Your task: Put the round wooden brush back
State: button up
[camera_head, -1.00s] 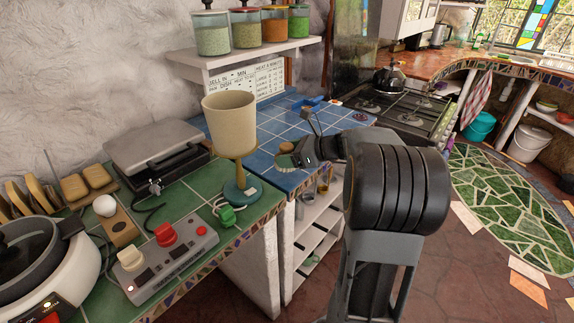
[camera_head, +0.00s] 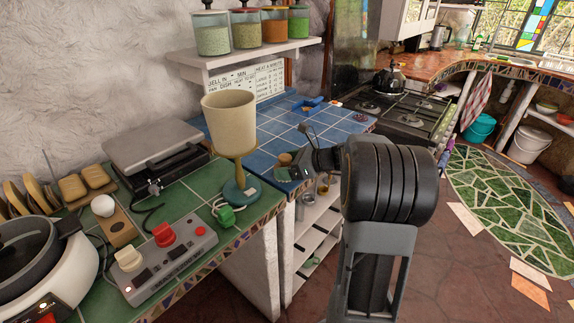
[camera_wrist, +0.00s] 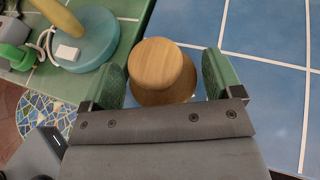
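The round wooden brush (camera_head: 285,159) is at the front edge of the blue-tiled counter (camera_head: 325,132), beside the tall lamp's base. In the wrist view its light wooden knob and wider body (camera_wrist: 160,68) stand between my two green finger pads. My gripper (camera_wrist: 165,78) is open around the brush, with a narrow strip of blue tile showing between the brush and the right finger. In the head view my gripper (camera_head: 290,168) is low at the counter edge and partly hides the brush. The brush's underside is hidden.
A lamp with a beige shade (camera_head: 231,122) and teal base (camera_head: 241,188) stands close on the left. A blue object (camera_head: 309,105) lies farther back. Green-tiled counter on the left holds a control box (camera_head: 172,255) and a grill (camera_head: 155,140). Blue tiles behind the brush are mostly clear.

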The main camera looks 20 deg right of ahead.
jog(key=shift+o, duration=0.8)
jog(key=shift+r, duration=0.1)
jog(key=shift+r, duration=0.2)
jog(key=p+v, duration=0.1)
jog(key=v, duration=1)
jog(key=s+a+f+n+g+h, duration=0.3)
jog(key=s+a+n, duration=0.4)
jog(key=n, duration=0.6)
jog(key=s+a+f+n+g+h, duration=0.3)
jog(key=s+a+n+h, duration=0.3)
jog(key=a+n, duration=0.5)
jog(key=s+f+n, duration=0.1)
jog(key=n, duration=0.2)
jog(key=shift+s+f, duration=0.25)
jog(key=shift+f, duration=0.15)
